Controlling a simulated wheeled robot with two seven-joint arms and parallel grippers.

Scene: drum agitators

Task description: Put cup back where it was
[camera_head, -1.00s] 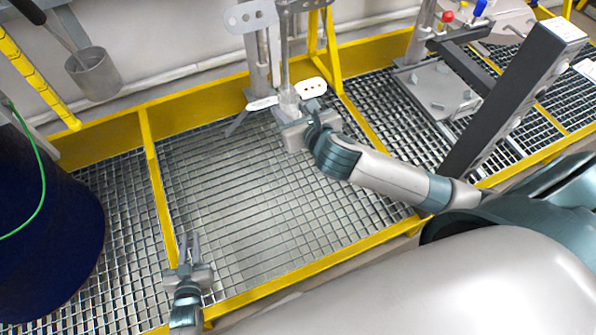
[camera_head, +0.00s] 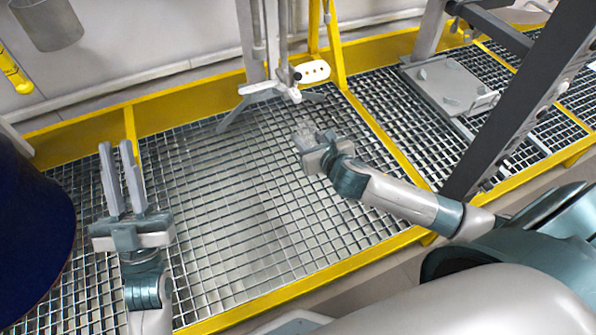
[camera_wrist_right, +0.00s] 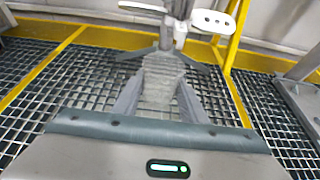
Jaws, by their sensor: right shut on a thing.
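A clear, pale cup (camera_head: 303,135) is between the fingers of my right gripper (camera_head: 310,146), which is shut on it above the grating. In the right wrist view the see-through cup (camera_wrist_right: 164,75) shows between the two fingers of the gripper (camera_wrist_right: 160,92). The agitator stand (camera_head: 262,90) with its white arms is behind the cup, apart from it. My left gripper (camera_head: 117,165) is open and empty above the grating at the left, fingers pointing to the back.
A dark blue drum (camera_head: 30,235) stands at the left edge. A grey metal pot (camera_head: 46,24) hangs by the wall. A dark slanted post (camera_head: 520,105) and a grey base plate (camera_head: 447,85) are at the right. The middle grating (camera_head: 240,210) is clear.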

